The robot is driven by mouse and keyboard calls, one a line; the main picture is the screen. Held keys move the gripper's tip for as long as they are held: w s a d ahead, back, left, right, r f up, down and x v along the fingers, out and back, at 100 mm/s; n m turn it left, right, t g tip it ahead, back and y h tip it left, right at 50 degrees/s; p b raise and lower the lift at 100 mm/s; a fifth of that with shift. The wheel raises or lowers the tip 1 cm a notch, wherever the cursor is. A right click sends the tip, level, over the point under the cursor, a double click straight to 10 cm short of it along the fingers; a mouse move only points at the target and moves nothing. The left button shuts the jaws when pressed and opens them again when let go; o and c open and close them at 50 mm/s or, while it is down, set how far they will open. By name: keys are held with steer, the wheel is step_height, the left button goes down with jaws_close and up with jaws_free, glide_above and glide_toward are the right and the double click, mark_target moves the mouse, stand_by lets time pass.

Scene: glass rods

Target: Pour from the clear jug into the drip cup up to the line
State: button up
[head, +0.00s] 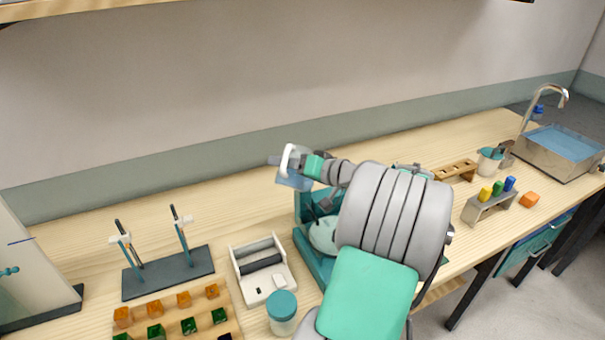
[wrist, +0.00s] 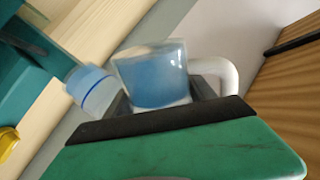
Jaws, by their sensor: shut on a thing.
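The clear jug (head: 294,180) holds blue liquid and has a white handle. It is up above the bench, left of my arm, in the head view. In the wrist view the jug (wrist: 150,72) fills the middle, its handle to the right. My gripper (head: 309,166) is shut on the jug; the dark fingers (wrist: 170,106) show at its lower side in the wrist view. A small clear cup with a dark blue line (wrist: 92,92), apparently the drip cup, is just left of the jug there. I cannot make out this cup in the head view, or any stream.
A teal machine (head: 306,252) stands under my arm, partly hidden. Left are a white device (head: 262,268), a teal-lidded jar (head: 282,306), a rod stand (head: 168,274) and a block rack (head: 170,308). A sink (head: 560,150) is far right. The bench's back strip is clear.

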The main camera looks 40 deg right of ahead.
steer(key=shift+r+m+g+y+p, duration=0.4)
steer(key=shift+r+m+p, duration=0.55)
steer(key=shift+p, duration=2.55)
stand_by(2.9)
steer(key=shift+f, duration=0.1)
steer(key=shift+m+p, duration=0.35)
steer(key=shift+p, duration=0.15)
stand_by(1.0)
